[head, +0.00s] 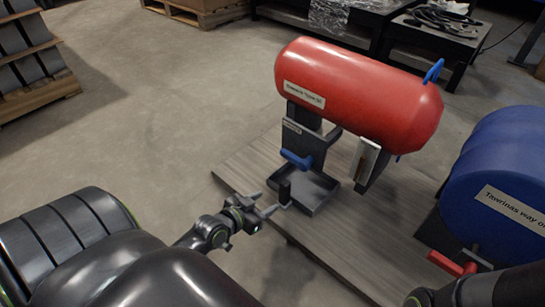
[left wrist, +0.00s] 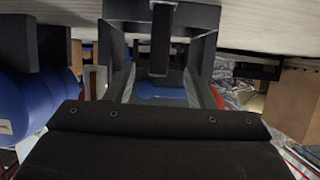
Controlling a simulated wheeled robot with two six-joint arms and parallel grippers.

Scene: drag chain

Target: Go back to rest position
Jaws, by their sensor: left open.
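My left gripper (head: 276,206) is open at the near left edge of a dark tray (head: 318,196) under the red tank (head: 355,92). A small dark upright piece (head: 285,190) stands at that edge, by the fingertips. In the left wrist view the open fingers (left wrist: 163,88) spread wide, with the dark piece (left wrist: 162,42) between their directions. I cannot tell whether they touch it. A blue handle (head: 296,159) sits above the tray on the tank's stand. My right arm shows at the lower right; its gripper is out of view.
A blue tank (head: 505,165) with a red handle (head: 452,263) stands at the right. Both tanks are on a wooden board (head: 240,165). A pallet (head: 40,95) lies at the upper left. The concrete floor left of the board is clear.

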